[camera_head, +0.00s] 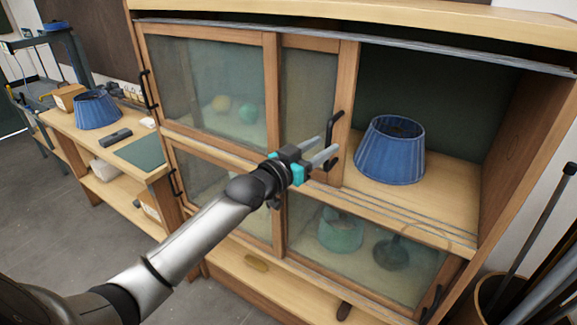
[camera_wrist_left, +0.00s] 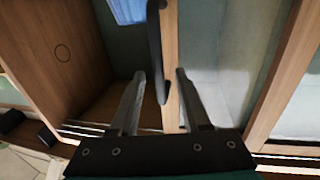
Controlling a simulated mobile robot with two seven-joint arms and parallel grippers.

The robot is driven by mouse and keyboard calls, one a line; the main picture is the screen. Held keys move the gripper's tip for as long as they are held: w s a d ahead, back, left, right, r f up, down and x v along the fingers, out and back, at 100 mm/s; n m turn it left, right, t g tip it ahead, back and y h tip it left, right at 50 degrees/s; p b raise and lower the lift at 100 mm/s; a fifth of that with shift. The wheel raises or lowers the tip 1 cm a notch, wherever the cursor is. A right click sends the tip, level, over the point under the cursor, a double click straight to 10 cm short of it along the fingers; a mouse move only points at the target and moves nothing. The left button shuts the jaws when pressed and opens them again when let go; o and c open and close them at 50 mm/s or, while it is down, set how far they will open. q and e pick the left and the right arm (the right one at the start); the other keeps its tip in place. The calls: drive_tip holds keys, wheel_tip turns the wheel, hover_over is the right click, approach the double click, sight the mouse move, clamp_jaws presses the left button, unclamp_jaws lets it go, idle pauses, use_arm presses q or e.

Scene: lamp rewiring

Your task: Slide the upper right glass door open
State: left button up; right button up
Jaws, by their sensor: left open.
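The upper right glass door (camera_head: 308,95) is a wood-framed pane. It stands slid to the left, partly behind the upper left glass door (camera_head: 210,85), and the right part of the upper compartment is exposed. Its black bar handle (camera_head: 335,127) is on its right stile. My left gripper (camera_head: 328,144) is open at the handle. In the left wrist view the handle (camera_wrist_left: 155,45) shows between the two fingers (camera_wrist_left: 160,73); I cannot tell whether they touch it. My right gripper is out of view.
A blue pleated lampshade (camera_head: 391,150) stands on the exposed shelf. Lower glass doors (camera_head: 365,255) are shut, with lamp parts behind them. A workbench (camera_head: 75,130) with another blue shade (camera_head: 97,110) stands at left. Long rods (camera_head: 530,235) stand in a bin at right.

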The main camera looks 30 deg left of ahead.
use_arm(q)
drive_tip(key=b+v, duration=0.1)
drive_tip(key=v, duration=1.1)
drive_tip(key=shift+s, duration=0.3)
drive_tip(key=shift+r, duration=0.1)
drive_tip(key=shift+a, duration=0.1)
